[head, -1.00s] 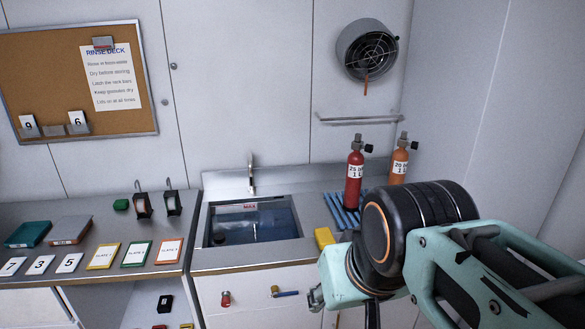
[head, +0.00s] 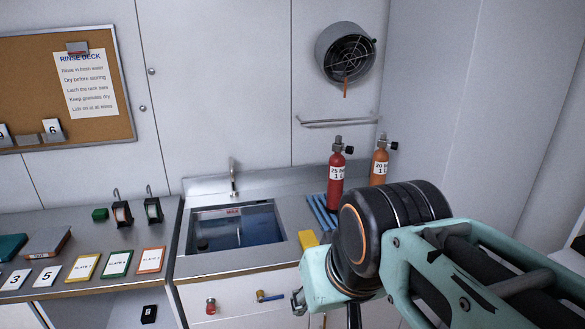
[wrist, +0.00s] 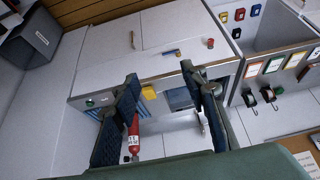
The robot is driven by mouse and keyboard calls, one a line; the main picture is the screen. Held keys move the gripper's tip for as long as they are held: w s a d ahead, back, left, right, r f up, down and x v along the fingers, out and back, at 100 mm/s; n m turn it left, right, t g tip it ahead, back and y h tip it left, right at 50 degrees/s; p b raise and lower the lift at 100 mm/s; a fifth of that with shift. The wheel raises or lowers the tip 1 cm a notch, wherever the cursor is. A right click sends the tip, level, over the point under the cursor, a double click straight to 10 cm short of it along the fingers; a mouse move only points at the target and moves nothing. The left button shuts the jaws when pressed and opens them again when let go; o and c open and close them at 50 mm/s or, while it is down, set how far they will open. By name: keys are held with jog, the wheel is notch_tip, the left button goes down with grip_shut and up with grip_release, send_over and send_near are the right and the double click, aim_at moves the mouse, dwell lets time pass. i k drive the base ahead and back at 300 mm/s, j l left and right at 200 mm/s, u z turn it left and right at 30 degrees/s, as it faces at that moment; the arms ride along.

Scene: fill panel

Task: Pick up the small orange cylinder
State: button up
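The small orange cylinder (head: 379,166) stands upright at the right end of the sink counter, behind my arm in the head view. It has a white label and a black valve knob, and its lower part is partly hidden by my arm. I cannot make it out in the wrist view. A red cylinder (head: 336,178) stands just left of it and also shows in the wrist view (wrist: 133,138), beside one finger. My gripper (wrist: 160,75) is open and empty, with fingers spread above the counter area. Its fingers cannot be made out in the head view.
A blue slatted rack (head: 320,212) lies beside the red cylinder. A yellow block (head: 308,239) sits at the counter's front, right of the water-filled sink (head: 236,224) with its tap (head: 233,178). A rail (head: 338,123) and fan (head: 345,52) are on the wall above.

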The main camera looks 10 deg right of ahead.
aim_at(380, 162)
jog(key=i+l+z, duration=0.45)
jog(key=i+l, duration=0.45)
jog(key=l, duration=0.15)
